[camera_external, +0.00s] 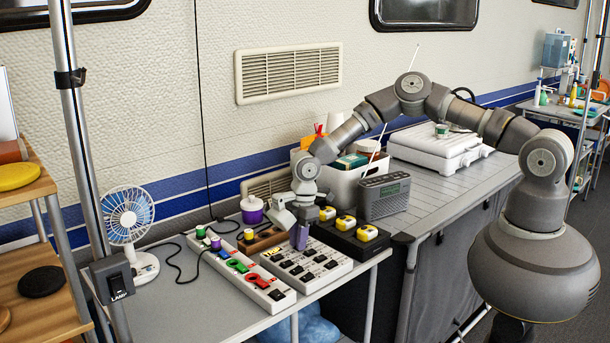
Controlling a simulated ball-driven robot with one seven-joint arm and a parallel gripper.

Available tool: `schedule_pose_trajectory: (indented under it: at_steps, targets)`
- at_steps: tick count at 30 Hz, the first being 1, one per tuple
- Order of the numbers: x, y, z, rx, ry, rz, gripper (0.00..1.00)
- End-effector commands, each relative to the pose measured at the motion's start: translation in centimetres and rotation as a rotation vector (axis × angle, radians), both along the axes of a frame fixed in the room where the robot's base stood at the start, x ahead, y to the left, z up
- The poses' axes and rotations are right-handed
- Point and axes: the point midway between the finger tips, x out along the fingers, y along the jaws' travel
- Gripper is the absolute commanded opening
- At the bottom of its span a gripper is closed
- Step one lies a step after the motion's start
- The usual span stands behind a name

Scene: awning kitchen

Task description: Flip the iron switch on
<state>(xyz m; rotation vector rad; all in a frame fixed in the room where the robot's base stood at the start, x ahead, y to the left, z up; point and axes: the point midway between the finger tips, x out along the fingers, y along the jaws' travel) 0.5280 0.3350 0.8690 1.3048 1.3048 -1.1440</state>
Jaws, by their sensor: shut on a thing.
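A white switch panel (341,272) with two rows of black switches lies on the grey table. A small yellow part shows at its left end. The labels are too small to read, so I cannot tell which switch is the iron's. My gripper (301,244) points down at the panel's back row, towards its left end. Its purple-grey tips are shut and hide the switch beneath them. The exact contact between tips and switch is hidden.
A white power strip (285,301) with coloured plugs lies left of the panel. A black block with yellow items (367,233) and a grey radio (384,196) stand to the right. A fan (128,215) stands at the left. A purple-and-white jar (252,209) is behind.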

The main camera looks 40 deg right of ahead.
Motion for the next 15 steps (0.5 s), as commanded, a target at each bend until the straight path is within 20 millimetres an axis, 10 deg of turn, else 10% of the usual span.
schedule_pose_trajectory:
  at_steps: [5,6,7,15]
  targets:
    - [0.04,-0.06,-0.01,0.001,0.0,-0.001,0.0]
    - [0.04,-0.07,-0.01,0.001,0.0,-0.001,0.26]
    - [0.04,-0.06,-0.01,0.001,-0.001,-0.001,0.3]
    - [0.05,-0.06,0.11,0.002,-0.001,-0.001,0.3]
